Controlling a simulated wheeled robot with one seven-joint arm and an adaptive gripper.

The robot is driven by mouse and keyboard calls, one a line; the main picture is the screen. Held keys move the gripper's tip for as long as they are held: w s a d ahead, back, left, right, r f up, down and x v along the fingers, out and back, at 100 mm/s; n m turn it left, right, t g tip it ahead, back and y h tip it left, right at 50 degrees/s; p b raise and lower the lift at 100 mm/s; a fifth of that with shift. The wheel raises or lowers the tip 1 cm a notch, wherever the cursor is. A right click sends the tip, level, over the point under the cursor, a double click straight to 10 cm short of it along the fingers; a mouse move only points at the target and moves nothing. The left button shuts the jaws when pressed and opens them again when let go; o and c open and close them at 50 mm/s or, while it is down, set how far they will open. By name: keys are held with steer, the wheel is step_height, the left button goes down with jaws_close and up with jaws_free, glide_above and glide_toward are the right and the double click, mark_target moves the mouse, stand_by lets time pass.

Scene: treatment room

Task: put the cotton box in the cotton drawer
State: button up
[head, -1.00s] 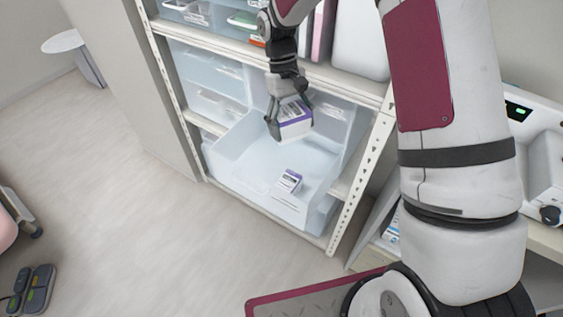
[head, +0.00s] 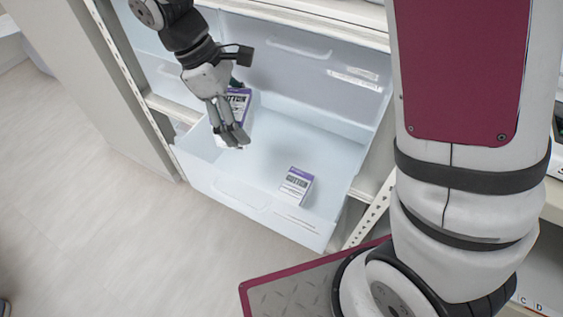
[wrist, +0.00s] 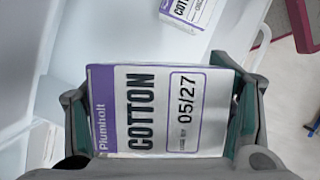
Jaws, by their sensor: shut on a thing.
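My gripper (head: 232,112) is shut on a white and purple cotton box (head: 240,101), over the left part of an open, pale translucent drawer (head: 243,196). The fingers hide part of the held box in the head view. In the wrist view the held cotton box (wrist: 155,112) sits between the two fingers, its label reading COTTON and 05/27. I cannot tell whether it touches the drawer floor. A second cotton box (head: 297,186) lies inside the drawer near its front right; part of it also shows in the wrist view (wrist: 190,10).
The drawer sticks out of a white metal shelf rack (head: 374,210). Closed translucent bins (head: 310,57) stand behind and above it. The drawer floor between the two boxes is clear. A grey cabinet side stands left of the rack.

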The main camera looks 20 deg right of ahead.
steer(key=shift+a+f+b, duration=0.1)
steer(key=shift+f+b, duration=0.2)
steer(key=shift+f, duration=0.2)
step_height(320, 180, down, 17)
steer(key=b, duration=0.5)
steer(key=shift+f, duration=0.2)
steer(key=shift+b, duration=0.3)
steer(key=o, duration=1.3)
steer(key=p+v, duration=0.2)
steer(key=v, duration=0.5)
steer(key=shift+a+r+p, duration=0.1)
steer(key=shift+r+p, duration=0.2)
